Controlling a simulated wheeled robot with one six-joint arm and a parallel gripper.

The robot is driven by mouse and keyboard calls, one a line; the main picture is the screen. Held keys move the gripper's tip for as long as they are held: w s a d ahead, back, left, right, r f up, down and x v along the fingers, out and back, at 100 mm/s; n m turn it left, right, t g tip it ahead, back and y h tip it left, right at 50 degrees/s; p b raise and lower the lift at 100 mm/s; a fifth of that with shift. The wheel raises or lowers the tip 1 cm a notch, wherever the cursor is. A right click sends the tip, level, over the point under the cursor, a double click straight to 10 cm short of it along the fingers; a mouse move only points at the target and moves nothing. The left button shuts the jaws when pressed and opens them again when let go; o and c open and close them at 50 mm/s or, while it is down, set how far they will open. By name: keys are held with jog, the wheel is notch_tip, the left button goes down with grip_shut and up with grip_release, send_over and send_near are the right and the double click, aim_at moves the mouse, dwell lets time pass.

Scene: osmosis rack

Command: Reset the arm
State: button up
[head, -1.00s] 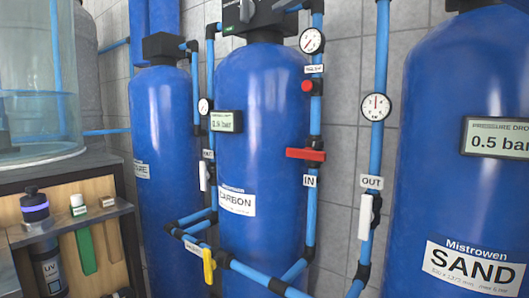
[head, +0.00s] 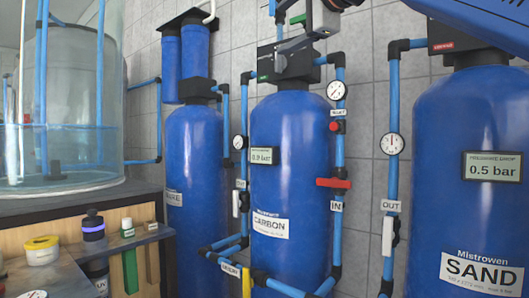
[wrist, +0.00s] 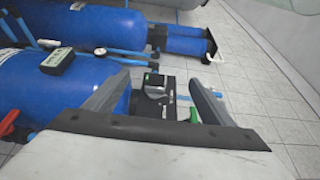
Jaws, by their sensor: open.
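My gripper (wrist: 158,82) is open and empty, its two grey fingers spread wide in the wrist view. Between and beyond the fingers is the black valve head (wrist: 156,98) on top of the carbon tank. In the head view, part of my gripper shows at the top, near the same valve head (head: 263,75) above the blue carbon tank (head: 292,185). I cannot tell whether the fingers touch it. My blue arm link crosses the upper right corner.
The sand tank (head: 470,130) stands at right. A slimmer blue tank (head: 193,145) stands at left. Pipes with a red-handled valve (head: 333,183) and a gauge (head: 391,144) fill the gap. A shelf at left holds bottles and a yellow-lidded jar (head: 42,250).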

jog(key=s+d+f+n+g+h, duration=0.2)
jog(key=d+f, duration=0.3)
jog(key=f, duration=0.8)
jog(key=s+d+f+n+g+h, duration=0.15)
jog(key=d+f, duration=0.25)
jog(key=f, duration=0.9)
jog(key=s+d+f+n+g+h, duration=0.25)
jog(key=d+f, duration=0.25)
jog(key=f, duration=0.8)
jog(key=s+d+f+n+g+h, duration=0.1)
jog(key=s+f, duration=0.5)
jog(key=f, duration=0.6)
jog(key=s+d+f+n+g+h, duration=0.1)
jog(key=s+d+f, duration=0.4)
jog(key=f, duration=0.7)
jog(key=s+d+f+n+g, duration=0.3)
jog(key=s+f, duration=0.4)
jog(key=f, duration=0.6)
jog(key=shift+s+d+n+h, duration=0.25)
jog(key=shift+s+n+h, duration=0.15)
jog(key=shift+n, duration=0.2)
jog(key=shift+r, duration=0.1)
